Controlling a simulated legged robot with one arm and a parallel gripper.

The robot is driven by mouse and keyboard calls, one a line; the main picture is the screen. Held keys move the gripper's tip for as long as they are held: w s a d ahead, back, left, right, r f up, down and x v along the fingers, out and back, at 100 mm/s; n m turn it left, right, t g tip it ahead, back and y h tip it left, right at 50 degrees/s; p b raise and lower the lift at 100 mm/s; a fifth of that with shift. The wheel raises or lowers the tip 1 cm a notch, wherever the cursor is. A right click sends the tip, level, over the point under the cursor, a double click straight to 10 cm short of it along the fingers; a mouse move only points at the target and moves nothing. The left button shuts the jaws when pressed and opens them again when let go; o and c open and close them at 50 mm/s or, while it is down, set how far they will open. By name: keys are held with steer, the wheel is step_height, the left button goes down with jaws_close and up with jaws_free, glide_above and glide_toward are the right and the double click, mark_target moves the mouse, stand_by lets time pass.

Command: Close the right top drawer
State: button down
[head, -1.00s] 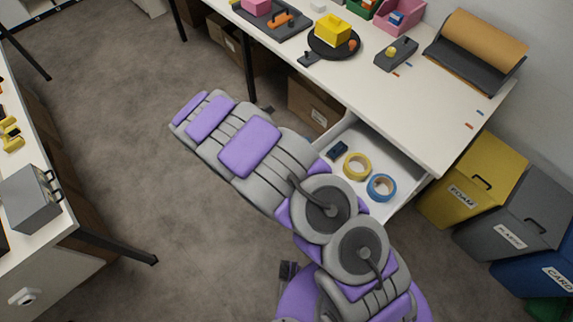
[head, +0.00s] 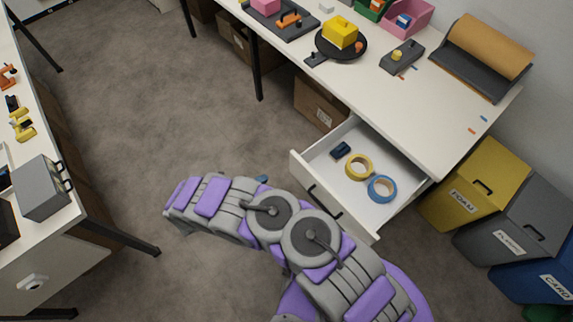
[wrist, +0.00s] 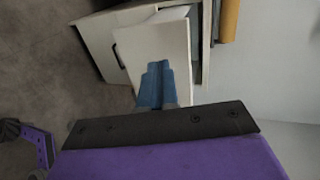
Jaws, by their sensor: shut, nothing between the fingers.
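The right top drawer (head: 345,190) is pulled out from under the white table in the head view. It holds a yellow tape roll (head: 359,167), a blue tape roll (head: 382,189) and a small dark item (head: 340,150). In the head view my gripper is mostly hidden behind my arm. In the wrist view my gripper (wrist: 155,84) has its blue fingers together and empty. They overlap a white panel (wrist: 160,50) in the picture; I cannot tell whether they touch it. A dark handle (wrist: 117,56) shows to their left.
The white table (head: 400,110) carries a paper roll (head: 490,50), a black round plate (head: 355,50) and bins. Yellow, grey and blue bins stand right of the drawer. A cardboard box (head: 318,103) is under the table. A grey box (head: 40,188) sits on the left table. The floor between is clear.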

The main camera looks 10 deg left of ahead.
steer(key=b, duration=0.2)
glide_toward(293, 162)
steer(key=x, duration=0.4)
steer(key=shift+w+d, duration=0.75)
steer(key=shift+w, duration=0.15)
